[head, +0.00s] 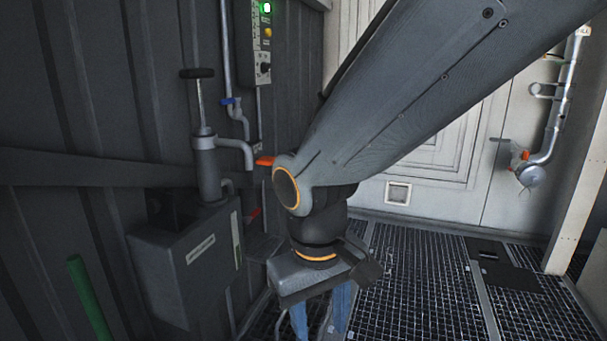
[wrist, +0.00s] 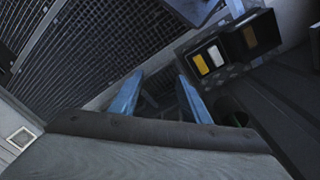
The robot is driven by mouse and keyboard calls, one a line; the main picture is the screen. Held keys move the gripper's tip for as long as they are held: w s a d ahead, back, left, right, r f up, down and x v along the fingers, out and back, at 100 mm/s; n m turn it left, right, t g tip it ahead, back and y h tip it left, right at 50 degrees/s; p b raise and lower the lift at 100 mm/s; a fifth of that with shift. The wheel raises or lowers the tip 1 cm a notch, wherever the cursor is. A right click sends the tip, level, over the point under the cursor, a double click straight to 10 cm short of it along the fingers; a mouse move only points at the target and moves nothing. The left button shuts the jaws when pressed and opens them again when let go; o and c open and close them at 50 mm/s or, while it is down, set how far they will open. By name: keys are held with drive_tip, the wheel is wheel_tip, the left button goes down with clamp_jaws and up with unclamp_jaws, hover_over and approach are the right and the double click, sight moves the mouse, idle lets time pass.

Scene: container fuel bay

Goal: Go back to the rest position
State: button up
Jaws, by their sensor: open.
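My gripper (head: 320,316) hangs pointing down below my grey arm, in the lower middle of the head view. Its two blue fingers stand apart with nothing visible between them. In the wrist view the gripper (wrist: 158,92) also shows open and empty, with the floor grating behind its fingers. The finger ends are cut off by the lower edge of the head view. My arm hides part of the back wall and the pipework behind it.
A grey tank with a hand pump (head: 208,165) stands close left of my gripper. A control box (head: 262,45) with a green light hangs on the dark wall. A green rod (head: 88,300) is at lower left. Grated floor (head: 420,290) lies open to the right; a pipe (head: 553,120) is at far right.

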drive_tip(key=s+d+y, duration=0.1)
drive_tip(key=s+d, duration=0.2)
drive_tip(key=s, duration=0.1)
drive_tip(key=d+r+m+p, duration=0.5)
drive_tip(key=d+r+p, duration=0.8)
drive_tip(key=p, duration=1)
wheel_tip(320, 180, up, 4)
drive_tip(key=shift+s+d+f+g+p, duration=0.1)
drive_tip(key=shift+s+d+g+p, duration=0.25)
drive_tip(key=shift+g+p, duration=0.05)
drive_tip(key=shift+a, duration=0.1)
